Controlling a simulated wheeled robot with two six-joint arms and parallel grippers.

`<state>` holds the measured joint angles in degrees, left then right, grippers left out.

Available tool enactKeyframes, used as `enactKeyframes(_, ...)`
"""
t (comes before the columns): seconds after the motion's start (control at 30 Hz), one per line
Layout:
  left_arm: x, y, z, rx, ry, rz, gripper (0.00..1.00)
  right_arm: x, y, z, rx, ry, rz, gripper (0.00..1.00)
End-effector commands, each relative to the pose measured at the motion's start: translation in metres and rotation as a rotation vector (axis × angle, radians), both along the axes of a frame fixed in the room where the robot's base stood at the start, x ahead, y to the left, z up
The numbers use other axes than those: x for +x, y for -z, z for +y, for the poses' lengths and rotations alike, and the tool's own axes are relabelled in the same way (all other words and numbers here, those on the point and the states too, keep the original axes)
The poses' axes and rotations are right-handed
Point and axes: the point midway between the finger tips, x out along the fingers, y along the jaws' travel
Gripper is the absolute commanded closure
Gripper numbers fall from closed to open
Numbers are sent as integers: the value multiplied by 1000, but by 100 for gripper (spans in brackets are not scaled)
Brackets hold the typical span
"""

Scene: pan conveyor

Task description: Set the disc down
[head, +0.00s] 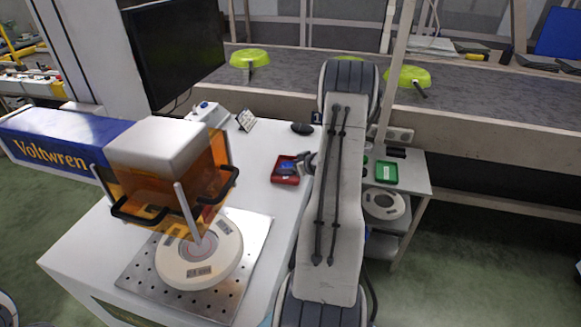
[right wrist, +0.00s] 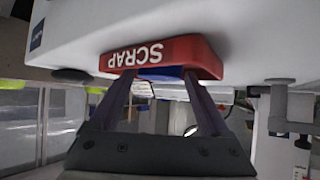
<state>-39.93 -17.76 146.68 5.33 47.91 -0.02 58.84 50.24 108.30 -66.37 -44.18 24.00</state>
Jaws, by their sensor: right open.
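My right gripper (head: 299,164) reaches over the small red tray (head: 285,180) on the white bench. In the right wrist view its two fingers (right wrist: 163,78) are apart at the tray's wall, which reads SCRAP (right wrist: 138,56). A blue thing (head: 288,166) lies in the tray; it also shows in the right wrist view (right wrist: 160,72), partly hidden by the wall. I cannot tell whether it is a disc. I see no disc between the fingers. A large pale round disc (head: 172,275) sits on the perforated metal plate under the orange guard. My left gripper is not in view.
The orange guard and machine (head: 160,150) stand left on the bench. A dark oval object (head: 302,128) lies beyond the red tray. A side table at right has a green tray (head: 386,172) above another round part (head: 384,204). Green pans (head: 249,60) sit on the conveyor behind.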

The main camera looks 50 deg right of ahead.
Motion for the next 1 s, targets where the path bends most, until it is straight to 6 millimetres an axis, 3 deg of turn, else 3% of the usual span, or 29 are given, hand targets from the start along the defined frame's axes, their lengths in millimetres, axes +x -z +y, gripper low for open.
enactKeyframes(0.17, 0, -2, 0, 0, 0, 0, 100, -17, -15, 1, -1, 4, -1, 20)
enactKeyframes(0.6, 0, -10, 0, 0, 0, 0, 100, -87, -63, 11, -2, 3, -1, 20)
enactKeyframes(1.0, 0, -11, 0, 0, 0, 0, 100, -98, -70, 14, 0, 0, -1, 20)
